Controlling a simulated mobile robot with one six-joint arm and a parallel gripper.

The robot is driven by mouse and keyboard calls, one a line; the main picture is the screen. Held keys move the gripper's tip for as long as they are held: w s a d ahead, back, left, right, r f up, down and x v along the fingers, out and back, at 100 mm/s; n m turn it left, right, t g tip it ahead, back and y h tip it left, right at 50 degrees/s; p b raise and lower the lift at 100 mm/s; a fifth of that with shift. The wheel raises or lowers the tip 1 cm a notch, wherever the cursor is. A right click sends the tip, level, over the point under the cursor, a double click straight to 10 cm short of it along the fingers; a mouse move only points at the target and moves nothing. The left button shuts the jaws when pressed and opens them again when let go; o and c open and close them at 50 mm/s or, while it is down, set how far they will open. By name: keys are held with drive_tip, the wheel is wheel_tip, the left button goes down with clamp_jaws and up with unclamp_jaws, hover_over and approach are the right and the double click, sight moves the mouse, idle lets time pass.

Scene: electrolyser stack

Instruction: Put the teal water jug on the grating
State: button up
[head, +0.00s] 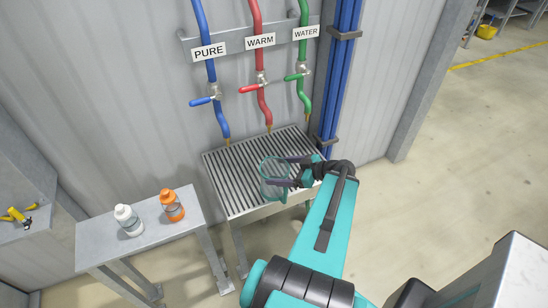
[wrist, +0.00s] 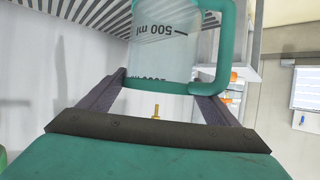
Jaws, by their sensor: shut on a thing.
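The clear jug (head: 268,172) with teal trim is between the fingers of my gripper (head: 284,172), over the middle of the slatted grating (head: 226,172) in the head view. In the wrist view the jug (wrist: 165,55) fills the upper middle, with its "500 ml" mark upside down and its teal handle to the right. My gripper (wrist: 163,88) is shut on the jug there. The grating (wrist: 100,15) shows behind it at the upper left. The jug's base is cut off in the wrist view, so I cannot tell whether it touches the slats.
Blue, red and green hoses (head: 268,105) with valves end above the grating's back edge. A side table (head: 165,235) at left holds a white bottle (head: 128,219) and an orange bottle (head: 172,205). Blue pipes (head: 340,80) stand behind right; open floor lies right.

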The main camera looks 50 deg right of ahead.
sight(268, 165)
drive_tip(key=shift+w+d+f+b, duration=0.2)
drive_tip(key=shift+w+d+b, duration=0.15)
drive_tip(key=shift+b, duration=0.65)
drive_tip(key=d+b, duration=0.1)
drive_tip(key=b, duration=0.4)
drive_tip(key=shift+w, duration=0.4)
drive_tip(key=w+b, duration=0.1)
drive_tip(key=b, duration=0.9)
drive_tip(key=shift+w+d, duration=0.1)
drive_tip(key=shift+d, duration=0.25)
drive_tip(key=w+d+p, duration=0.2)
drive_tip(key=w+d, duration=0.4)
drive_tip(key=w, duration=0.1)
drive_tip(key=shift+w+f, duration=0.15)
drive_tip(key=shift+f, duration=0.25)
